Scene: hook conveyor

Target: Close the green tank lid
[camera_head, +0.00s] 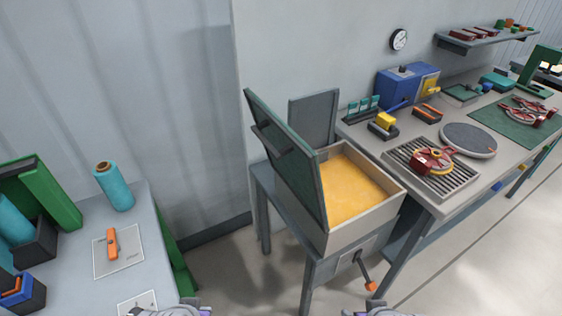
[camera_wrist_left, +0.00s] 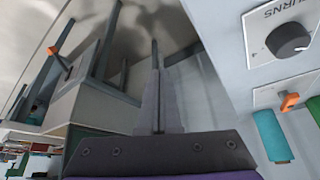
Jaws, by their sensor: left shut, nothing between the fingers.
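The tank (camera_head: 375,205) is a pale box full of yellow-orange material, on a grey stand. Its green lid (camera_head: 290,155) stands open, tilted up along the tank's left side, with a dark bar handle on its outer face. My left gripper (camera_wrist_left: 156,50) is shut and empty in the left wrist view, pointing away from the camera. The tank's pale wall (camera_wrist_left: 95,108) shows to its left in that view, apart from the fingers. In the head view only small parts of my arms show at the bottom edge. My right gripper's fingers are not seen.
An orange-tipped crank (camera_head: 370,286) sticks out of the tank stand's front. A grey panel (camera_head: 312,118) stands behind the lid. The workbench (camera_head: 415,205) is to the right. A left table (camera_head: 75,250) holds a teal spool (camera_head: 114,188). Floor is clear between table and tank.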

